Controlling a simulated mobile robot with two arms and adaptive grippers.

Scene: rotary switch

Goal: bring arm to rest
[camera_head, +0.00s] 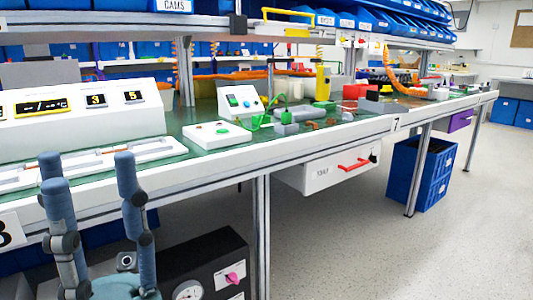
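My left gripper (88,165) is at the lower left, pointing up, its blue-grey fingers spread apart with nothing between them. It shows in front of the workbench edge; I cannot tell whether it touches it. A dark box (205,262) with a round gauge (188,291) stands below the bench, right of the gripper. A pink rotary knob (232,278) sits on a white plate on the box's front. The gripper is apart from the knob. My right gripper is not in view.
The long workbench (330,133) holds a display panel (75,108), a white button box (216,134) and several small parts. A drawer with a red handle (353,165) hangs beneath. Blue crates (421,172) stand on the floor. The grey floor (370,250) at right is clear.

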